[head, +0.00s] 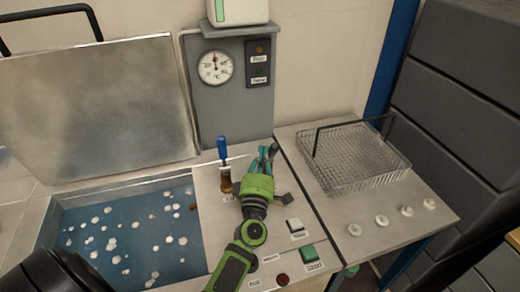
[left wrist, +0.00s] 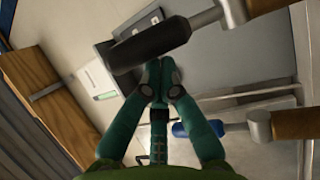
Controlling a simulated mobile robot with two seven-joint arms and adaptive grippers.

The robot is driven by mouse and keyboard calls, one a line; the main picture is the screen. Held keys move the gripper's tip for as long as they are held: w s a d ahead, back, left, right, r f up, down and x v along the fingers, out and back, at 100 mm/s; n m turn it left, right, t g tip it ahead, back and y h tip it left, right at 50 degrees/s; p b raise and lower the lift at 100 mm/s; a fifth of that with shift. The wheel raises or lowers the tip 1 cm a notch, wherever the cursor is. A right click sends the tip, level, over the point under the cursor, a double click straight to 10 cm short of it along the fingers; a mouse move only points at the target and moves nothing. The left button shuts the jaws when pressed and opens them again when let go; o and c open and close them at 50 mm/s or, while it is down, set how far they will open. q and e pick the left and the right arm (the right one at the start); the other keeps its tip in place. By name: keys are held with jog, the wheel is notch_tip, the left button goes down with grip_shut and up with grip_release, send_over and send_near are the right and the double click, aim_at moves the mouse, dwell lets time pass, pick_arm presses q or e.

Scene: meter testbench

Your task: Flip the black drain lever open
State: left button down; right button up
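The black lever handle (left wrist: 150,48) crosses the left wrist view above my fingertips, on a metal shaft leading to a brass-brown body (left wrist: 240,10). In the head view the black handle (head: 274,151) stands beside the right side of my fingers; its base is hidden behind the gripper. My left gripper (head: 265,153) has its teal fingertips together, close to the handle; it also shows in the left wrist view (left wrist: 157,78). Nothing shows between the tips, and I cannot tell whether they touch the handle. My right gripper is not in view.
A blue-handled lever (head: 222,148) stands upright to the left; it also shows in the left wrist view (left wrist: 197,128). The open water bath (head: 120,240) with white floats lies left. A wire basket (head: 350,160) stands right. Buttons (head: 310,253) sit at the front.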

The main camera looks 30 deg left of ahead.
pick_arm(q)
jog(key=shift+s+d+f, duration=0.4)
jog(key=shift+d+f, duration=0.25)
jog(key=shift+f, duration=0.1)
jog(key=shift+s+d+f, duration=0.1)
jog(key=v, duration=0.7)
jog(key=shift+s, duration=0.25)
dwell(0.5)
